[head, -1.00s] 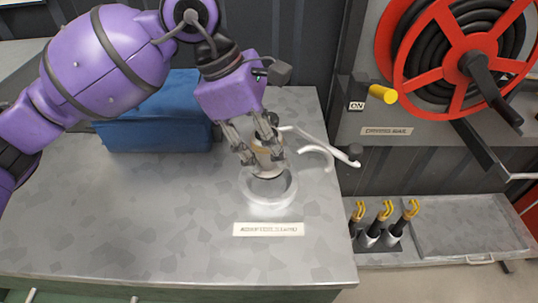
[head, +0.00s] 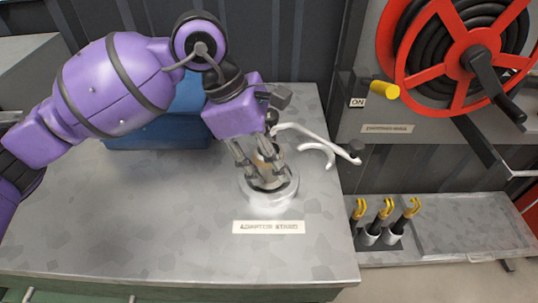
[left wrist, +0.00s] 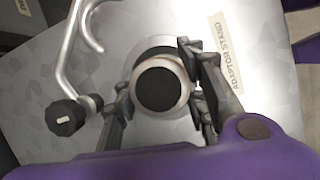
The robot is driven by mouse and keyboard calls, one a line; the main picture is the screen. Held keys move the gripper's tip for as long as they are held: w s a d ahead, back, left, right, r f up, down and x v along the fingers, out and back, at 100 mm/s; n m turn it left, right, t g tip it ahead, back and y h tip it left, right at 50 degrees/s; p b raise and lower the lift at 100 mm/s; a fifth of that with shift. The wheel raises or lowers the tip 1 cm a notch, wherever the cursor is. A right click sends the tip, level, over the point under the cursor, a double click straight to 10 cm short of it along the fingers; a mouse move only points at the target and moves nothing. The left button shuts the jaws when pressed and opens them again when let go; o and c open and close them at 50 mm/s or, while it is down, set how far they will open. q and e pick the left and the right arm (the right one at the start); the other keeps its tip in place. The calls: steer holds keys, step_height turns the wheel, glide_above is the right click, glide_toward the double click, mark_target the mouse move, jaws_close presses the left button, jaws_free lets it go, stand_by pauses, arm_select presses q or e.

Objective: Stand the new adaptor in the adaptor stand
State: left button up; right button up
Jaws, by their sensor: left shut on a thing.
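The new adaptor (head: 262,163) is a brassy and grey metal piece, held upright between the fingers of my left gripper (head: 258,172). The adaptor stand (head: 269,203) is a round silver ring on the metal bench, with the label "ADAPTOR STAND" (head: 269,227) in front of it. The adaptor's lower end is down at or inside the ring's opening; the fingers hide whether it rests on the bottom. In the left wrist view the adaptor's dark round top (left wrist: 160,88) shows between the two fingers (left wrist: 160,95). My right gripper is not in view.
A white curved tool with a dark knob (head: 318,145) lies just right of the stand. A blue case (head: 155,130) sits behind my arm. A red hose reel (head: 470,45) and several yellow-topped tools (head: 385,225) are to the right. The front of the bench is clear.

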arm_select(q)
steer(key=o, duration=1.4)
steer(key=v, duration=1.3)
steer(key=shift+d+r+p, duration=0.2)
steer(key=shift+r+p, duration=0.05)
steer(key=shift+p, duration=0.1)
